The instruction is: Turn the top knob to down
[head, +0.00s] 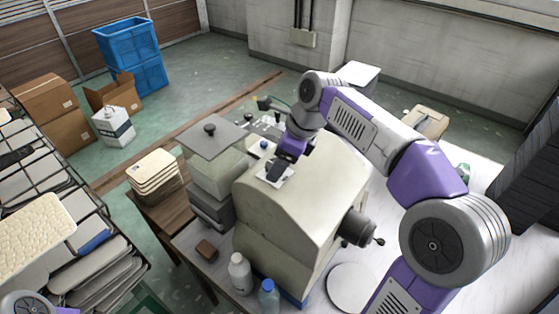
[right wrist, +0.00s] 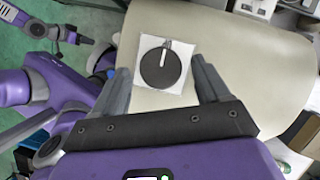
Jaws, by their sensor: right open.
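The top knob (right wrist: 160,68) is a round black dial with a white pointer line on a white square plate (right wrist: 185,92). In the right wrist view its line points up, leaning slightly right. The plate lies on top of a cream machine (head: 300,215), and in the head view my right gripper (head: 275,174) largely hides the knob. My right gripper (right wrist: 161,64) is open, its fingers on either side of the knob in the picture and apart from it. A purple arm end with dark fingers, seemingly my left gripper (right wrist: 73,37), shows at upper left; its opening is unclear.
A dark side knob with a handle (head: 358,228) sticks out of the machine's right side. Two bottles (head: 240,273) stand before it, near a white round plate (head: 347,288). A grey-lidded container (head: 215,165) stands close on the left. A tray rack (head: 75,240) fills the left edge.

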